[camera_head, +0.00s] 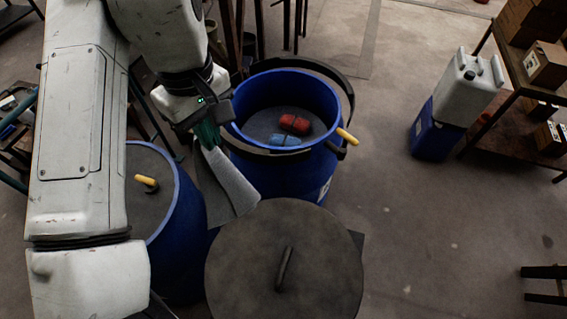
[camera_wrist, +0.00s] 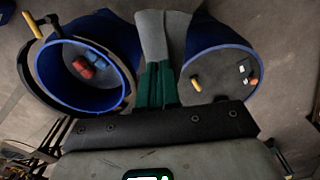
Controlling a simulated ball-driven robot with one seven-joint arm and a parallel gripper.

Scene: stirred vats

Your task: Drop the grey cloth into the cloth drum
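The grey cloth (camera_head: 232,183) hangs from my gripper (camera_head: 208,137), whose green fingers are shut on one end of it. It also shows in the wrist view (camera_wrist: 152,35), beyond the green fingers (camera_wrist: 157,82). An open blue drum (camera_head: 258,174) stands right of my gripper, with a dark ring around it and a yellow lever. A red bundle (camera_head: 294,123) and a blue bundle (camera_head: 285,140) lie inside. The cloth hangs outside this drum, at its left front. A second blue drum (camera_head: 181,235) stands at left, partly behind my arm. No readable label shows which is the cloth drum.
A round grey lid-like disc (camera_head: 320,255) with a bar handle is in front of the drums. A yellow-handled item (camera_head: 147,181) shows at the second drum. A white jerrycan (camera_head: 468,85) on a blue container and a shelf with boxes stand at right. Floor between is clear.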

